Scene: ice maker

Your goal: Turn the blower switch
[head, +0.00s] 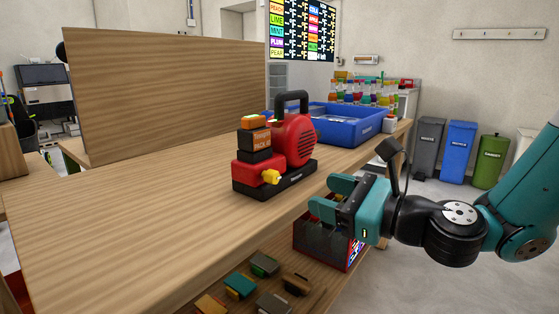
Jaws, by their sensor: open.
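A red and black blower (293,143) stands on the wooden table, with a black handle on top and a black base. A yellow switch knob (270,177) sticks out low on its front side. A black and orange battery pack (253,139) sits on the blower's left part. My gripper (318,198) is open and empty, to the right of the yellow switch and a little lower in the picture, by the table's front edge. It is apart from the blower. Its teal fingers point left, toward the blower's side of the table.
A blue tray (345,133) stands behind the blower, with colored bottles (374,93) beyond. A wooden panel (165,92) rises at the back left. A lower shelf holds several small blocks (240,284) and a red crate (308,247). The table's left part is clear.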

